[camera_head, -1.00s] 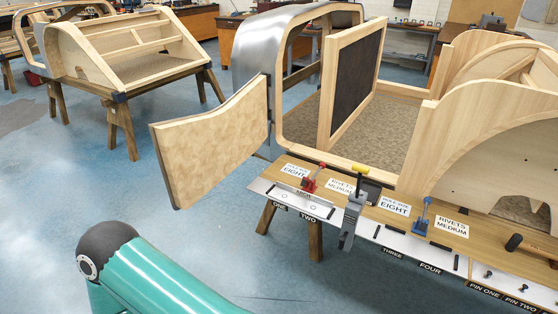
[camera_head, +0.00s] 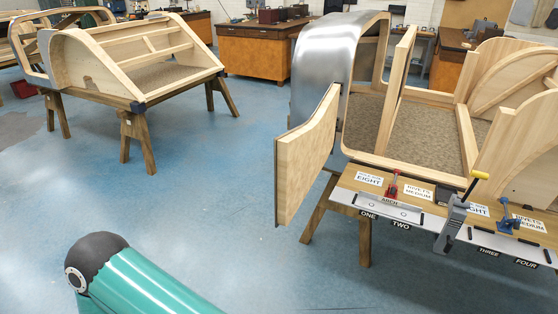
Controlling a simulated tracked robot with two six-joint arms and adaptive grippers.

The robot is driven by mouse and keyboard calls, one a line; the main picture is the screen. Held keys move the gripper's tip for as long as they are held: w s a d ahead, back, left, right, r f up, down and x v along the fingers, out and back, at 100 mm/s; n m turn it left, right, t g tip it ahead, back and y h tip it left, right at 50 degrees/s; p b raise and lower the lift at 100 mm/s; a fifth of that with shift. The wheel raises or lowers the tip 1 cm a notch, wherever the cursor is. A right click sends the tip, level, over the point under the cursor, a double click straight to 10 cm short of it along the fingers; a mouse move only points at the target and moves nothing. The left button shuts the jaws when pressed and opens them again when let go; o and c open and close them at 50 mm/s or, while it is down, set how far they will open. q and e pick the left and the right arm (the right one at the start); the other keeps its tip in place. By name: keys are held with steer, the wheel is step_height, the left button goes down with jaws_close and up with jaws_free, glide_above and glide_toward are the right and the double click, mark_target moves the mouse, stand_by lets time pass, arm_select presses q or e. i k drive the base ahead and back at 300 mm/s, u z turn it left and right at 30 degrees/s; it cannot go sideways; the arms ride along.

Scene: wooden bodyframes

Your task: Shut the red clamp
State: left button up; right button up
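The red clamp (camera_head: 393,185) is a small toggle clamp on the wooden bench ledge at the right, between two white label cards. Its handle appears to stand up, but it is too small to tell whether the clamp is open or shut. Neither of my grippers is in view. Only a teal and black link of my arm shows at the bottom left, well apart from the clamp.
A grey clamp with a yellow handle (camera_head: 457,213) and a blue clamp (camera_head: 506,217) stand right of the red one. A wooden door panel (camera_head: 306,160) juts out to the left. Another wooden bodyframe (camera_head: 150,50) stands on trestles. Blue floor (camera_head: 215,215) is clear between.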

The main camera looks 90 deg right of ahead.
mark_target(396, 172)
steer(key=u, duration=0.55)
steer(key=i, duration=0.25)
steer(key=z, duration=2.8)
steer(key=i, duration=0.3)
steer(key=z, duration=2.15)
steer(key=k, duration=0.45)
steer(key=z, duration=0.4)
steer(key=i, duration=1.55)
steer(key=u, duration=0.45)
